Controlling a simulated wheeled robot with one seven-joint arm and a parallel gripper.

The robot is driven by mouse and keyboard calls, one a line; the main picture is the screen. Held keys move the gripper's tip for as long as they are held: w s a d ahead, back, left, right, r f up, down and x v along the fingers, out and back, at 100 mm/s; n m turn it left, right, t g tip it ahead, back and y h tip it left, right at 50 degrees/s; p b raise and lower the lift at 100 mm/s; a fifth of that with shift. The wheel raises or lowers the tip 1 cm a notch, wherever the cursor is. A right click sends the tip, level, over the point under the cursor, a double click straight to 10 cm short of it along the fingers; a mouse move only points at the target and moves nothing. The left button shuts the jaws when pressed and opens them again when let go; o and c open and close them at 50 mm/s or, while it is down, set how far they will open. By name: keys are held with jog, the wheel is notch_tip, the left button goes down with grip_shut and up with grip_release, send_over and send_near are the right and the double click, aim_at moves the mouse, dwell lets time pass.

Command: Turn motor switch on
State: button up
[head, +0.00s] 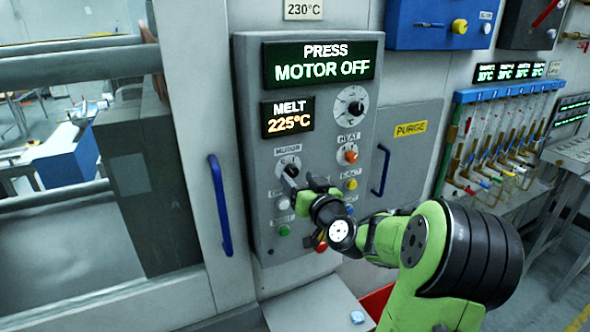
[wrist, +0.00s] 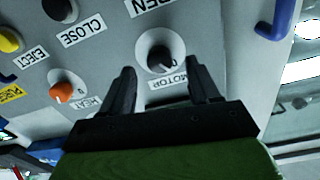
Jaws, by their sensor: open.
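The motor switch (head: 288,163) is a dark rotary knob on a pale dial, under a MOTOR label on the grey control panel (head: 245,110). In the wrist view the motor switch (wrist: 160,56) shows just beyond my fingertips, roughly centred between them. My gripper (head: 297,184) is at the panel, partly covering the area below the switch. In the wrist view my gripper (wrist: 160,74) is open, with one finger on each side of the knob's line. I cannot tell whether the fingers touch the knob. The upper display (head: 320,62) reads PRESS MOTOR OFF.
An orange HEAT knob (head: 350,156) and a yellow EJECT knob (head: 352,184) sit right of the switch. A green button (head: 284,230) and a red one (head: 320,246) are below. Blue handles (head: 220,205) stand out on both sides of the panel.

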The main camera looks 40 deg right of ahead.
aim_at(293, 173)
jog(key=x, duration=0.3)
jog(key=shift+w, duration=0.1)
jog(key=shift+c, duration=0.4)
jog(key=c, duration=1)
jog(key=shift+o, duration=0.2)
